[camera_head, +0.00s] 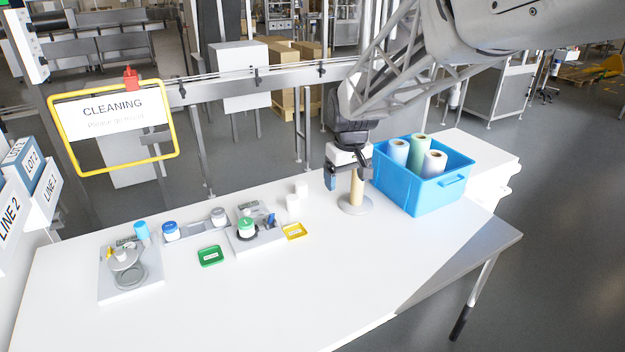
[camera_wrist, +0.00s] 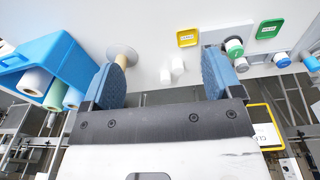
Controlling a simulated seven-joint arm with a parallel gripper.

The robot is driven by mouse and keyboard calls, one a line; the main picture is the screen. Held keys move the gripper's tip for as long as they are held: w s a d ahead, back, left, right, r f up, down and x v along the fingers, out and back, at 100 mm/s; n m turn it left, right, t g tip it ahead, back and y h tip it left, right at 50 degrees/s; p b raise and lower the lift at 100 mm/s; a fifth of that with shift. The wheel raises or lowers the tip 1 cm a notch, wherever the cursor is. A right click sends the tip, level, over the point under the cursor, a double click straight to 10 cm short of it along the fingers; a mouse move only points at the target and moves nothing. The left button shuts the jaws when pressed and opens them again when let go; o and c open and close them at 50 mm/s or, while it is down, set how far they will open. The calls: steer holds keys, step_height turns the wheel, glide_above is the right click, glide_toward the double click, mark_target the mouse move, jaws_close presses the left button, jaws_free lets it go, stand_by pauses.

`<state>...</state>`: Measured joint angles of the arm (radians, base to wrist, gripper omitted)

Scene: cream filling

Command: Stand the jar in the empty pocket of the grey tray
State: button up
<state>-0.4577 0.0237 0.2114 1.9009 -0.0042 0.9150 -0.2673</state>
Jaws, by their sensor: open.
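A white jar with a green lid (camera_head: 246,226) stands on the right-hand grey device; it also shows in the wrist view (camera_wrist: 234,46). The grey tray (camera_head: 195,231) lies left of it. A blue-lidded jar (camera_head: 171,231) stands at the tray's left end and a grey-topped jar (camera_head: 218,217) at its right end. The tray's middle looks empty, though its pockets are too small to make out clearly. My gripper (camera_head: 348,180) is open and empty above the table's back, well right of the green-lidded jar, near a wooden post.
The post (camera_head: 356,190) on a round base and a blue crate (camera_head: 440,198) of rolls stand at right. Two white cylinders (camera_head: 292,203), a yellow dish (camera_head: 294,231) and a green dish (camera_head: 210,255) lie near the jars. A scale (camera_head: 128,275) stands at left. The table's front is clear.

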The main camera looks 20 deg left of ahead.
steer(key=w+a+f+n, duration=0.15)
steer(key=a+f, duration=0.25)
steer(key=a, duration=0.4)
steer(key=w+a+f+n, duration=0.1)
steer(key=w+a+f, duration=0.25)
steer(key=a, duration=0.45)
steer(key=n+g, duration=0.1)
steer(key=n, duration=0.2)
glide_above(246, 221)
step_height(246, 221, down, 12)
steer(key=shift+s+r, duration=0.1)
steer(key=shift+d, duration=0.1)
steer(key=shift+f, duration=1.3)
steer(key=shift+f, duration=0.15)
steer(key=shift+f, duration=2.45)
